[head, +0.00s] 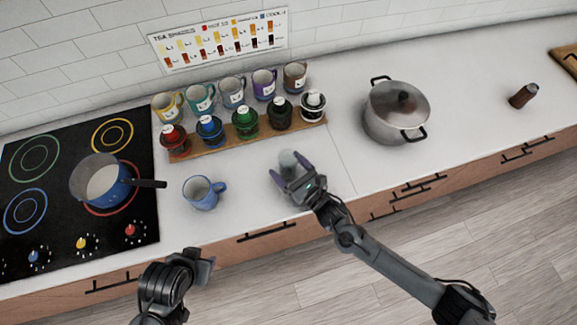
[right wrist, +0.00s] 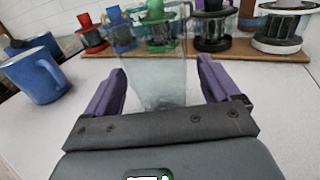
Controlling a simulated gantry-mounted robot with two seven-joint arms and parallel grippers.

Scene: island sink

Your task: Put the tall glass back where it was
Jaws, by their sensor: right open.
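The tall glass (right wrist: 155,80) is clear and stands upright on the white counter. In the head view the glass (head: 287,160) shows just beyond my right gripper (head: 290,175). In the right wrist view the open fingers of my right gripper (right wrist: 155,90) are on either side of the glass, with a gap to each finger. My left gripper (head: 205,256) is low in the head view, over the counter's front edge; its fingers do not show clearly.
A blue mug (head: 203,193) stands left of the glass. A wooden rack (head: 215,146) with several coloured jars and mugs is behind. A stove (head: 70,190) with a blue pot (head: 98,180) is left; a lidded steel pot (head: 395,112) is right. Counter right of the glass is clear.

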